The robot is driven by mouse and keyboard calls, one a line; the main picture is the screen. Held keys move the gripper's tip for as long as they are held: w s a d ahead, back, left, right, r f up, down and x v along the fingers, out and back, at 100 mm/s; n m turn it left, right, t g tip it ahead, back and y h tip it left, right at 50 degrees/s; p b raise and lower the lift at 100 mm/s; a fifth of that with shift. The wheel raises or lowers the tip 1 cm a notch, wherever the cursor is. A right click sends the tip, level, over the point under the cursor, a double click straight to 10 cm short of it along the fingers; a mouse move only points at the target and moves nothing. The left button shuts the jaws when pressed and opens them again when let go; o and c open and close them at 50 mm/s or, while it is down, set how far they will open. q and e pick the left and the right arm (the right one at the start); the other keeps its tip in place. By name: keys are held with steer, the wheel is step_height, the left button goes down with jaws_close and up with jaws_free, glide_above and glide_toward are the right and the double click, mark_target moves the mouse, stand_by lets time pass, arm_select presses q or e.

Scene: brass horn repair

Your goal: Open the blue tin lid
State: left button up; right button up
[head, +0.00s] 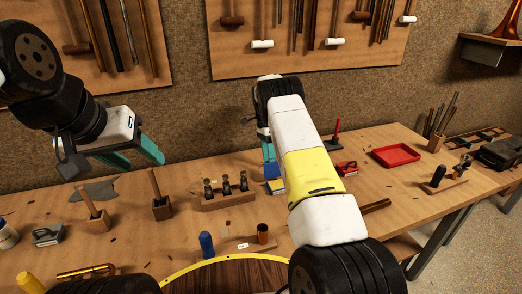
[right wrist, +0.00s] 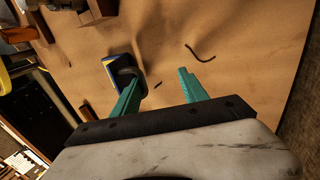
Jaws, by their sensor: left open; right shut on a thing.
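The small blue tin (head: 276,187), with a yellow patch, sits on the workbench just below my right gripper (head: 267,150). A blue flap, likely its lid (head: 270,171), shows above it at the fingertips. In the right wrist view the blue and yellow tin (right wrist: 110,66) lies against the left finger of my right gripper (right wrist: 165,84), with a dark rounded part at that fingertip. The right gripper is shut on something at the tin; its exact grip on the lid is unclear. My left gripper (head: 135,160) is open and empty above the bench's left side.
A wooden block with several dark pegs (head: 228,193) stands left of the tin. A red clamp-like tool (head: 347,168) and a red tray (head: 396,155) lie to the right. A blue cylinder (head: 206,244) and copper cup (head: 262,233) stand nearer.

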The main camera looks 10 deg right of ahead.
steer(key=shift+w+a+r, duration=0.1)
steer(key=shift+w+a, duration=0.1)
steer(key=shift+a, duration=0.1)
steer(key=v, duration=0.7)
steer(key=shift+d+r, duration=0.25)
steer(key=shift+s, duration=0.2)
